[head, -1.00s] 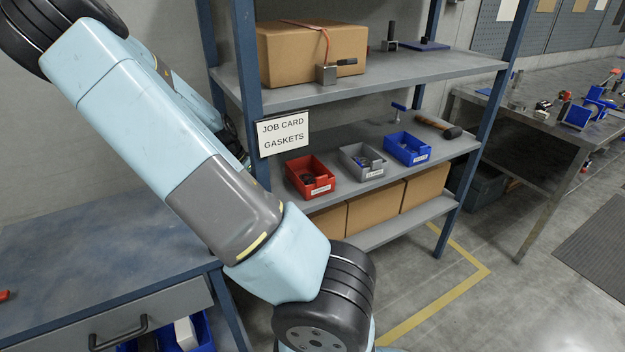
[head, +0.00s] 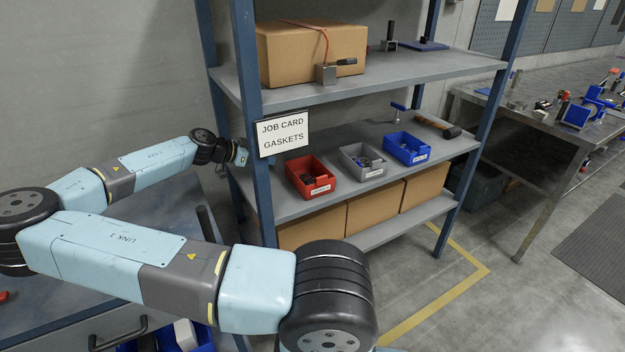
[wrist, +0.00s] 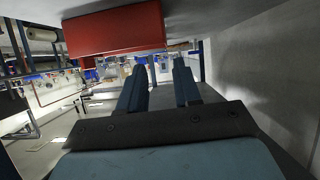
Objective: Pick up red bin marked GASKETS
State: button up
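The red bin (head: 311,188) sits at the left end of the middle shelf, with small dark parts in it. Its front label is too small to read, but the card above reads "JOB CARD GASKETS". My gripper (head: 243,155) is at the shelf's left end, beside the blue post and left of the bin, partly hidden by the post. In the wrist view my two fingers (wrist: 160,82) are apart with nothing between them. A red box shape that looks like the bin (wrist: 114,30) fills the top left there, apart from the fingertips.
A grey bin (head: 362,172) and a blue bin (head: 407,158) stand right of the red one. The job card (head: 284,134) hangs on the blue post (head: 250,90). A hammer (head: 438,127) lies farther right. Cardboard boxes (head: 375,207) fill the lower shelf. A wall runs close on the right (wrist: 265,80).

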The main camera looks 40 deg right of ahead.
send_over(309, 174)
jog(key=w+a, duration=0.2)
jog(key=w, duration=0.2)
jog(key=f, duration=0.4)
jog(key=shift+d+f, duration=0.25)
jog(key=shift+f, duration=0.05)
jog(key=shift+s, duration=0.1)
grip_shut()
jog(key=shift+h, duration=0.3)
